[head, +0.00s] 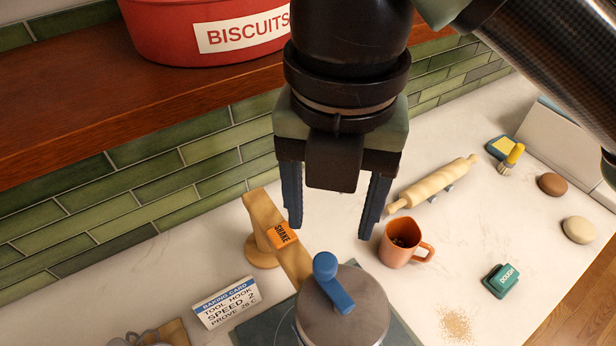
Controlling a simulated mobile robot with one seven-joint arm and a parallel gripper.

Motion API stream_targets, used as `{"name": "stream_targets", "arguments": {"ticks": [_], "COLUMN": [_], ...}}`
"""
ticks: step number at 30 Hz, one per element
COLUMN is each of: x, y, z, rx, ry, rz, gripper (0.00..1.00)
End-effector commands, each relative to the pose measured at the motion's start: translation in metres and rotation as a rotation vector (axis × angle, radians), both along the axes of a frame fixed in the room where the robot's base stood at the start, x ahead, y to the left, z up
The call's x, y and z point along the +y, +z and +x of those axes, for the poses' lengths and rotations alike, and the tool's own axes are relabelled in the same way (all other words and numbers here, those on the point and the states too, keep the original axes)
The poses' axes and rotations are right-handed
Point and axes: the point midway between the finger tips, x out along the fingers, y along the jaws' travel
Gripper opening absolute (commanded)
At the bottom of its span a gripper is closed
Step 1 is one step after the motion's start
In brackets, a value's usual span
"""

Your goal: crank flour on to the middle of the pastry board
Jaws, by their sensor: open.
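A round grey canister (368,300) with a blue crank (334,284) on its lid is at the bottom middle. The crank has an upright knob at one end. A wooden stand (268,225) reaches to the canister and carries an orange SHAKE tag (282,236). A dark flat board (256,331) shows beneath the canister, mostly hidden by it and cut off by the picture edge. No flour shows on its visible parts. My gripper (331,230) is open and empty, fingers pointing down, apart from the crank and above it in the picture.
An orange mug (396,245) stands right of the canister, with a rolling pin (435,185) behind it. A baking card (226,302) stands to the left. A green DOUGH block (501,281) and a powder patch (456,324) lie right. A wooden shelf (130,95) holds a red biscuit tin (165,35).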

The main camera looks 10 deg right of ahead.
Motion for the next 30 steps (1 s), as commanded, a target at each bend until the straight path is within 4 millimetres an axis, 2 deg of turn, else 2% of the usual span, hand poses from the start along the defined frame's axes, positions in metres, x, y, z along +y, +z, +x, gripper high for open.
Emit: {"name": "stream_targets", "arguments": {"ticks": [9,15,21,29,30], "x": [0.001,0.001,0.000,0.000,0.000], "y": [-0.061,-0.086,-0.096,-0.097,-0.097], "z": [-0.001,0.000,0.000,0.000,0.000], "rx": [0.003,0.001,0.000,-0.001,-0.001], "ry": [0.001,0.001,0.000,0.000,0.000], "rz": [0.005,0.003,0.000,0.000,0.000], "gripper": [0.68,0.68,0.68,0.68,0.61]}}
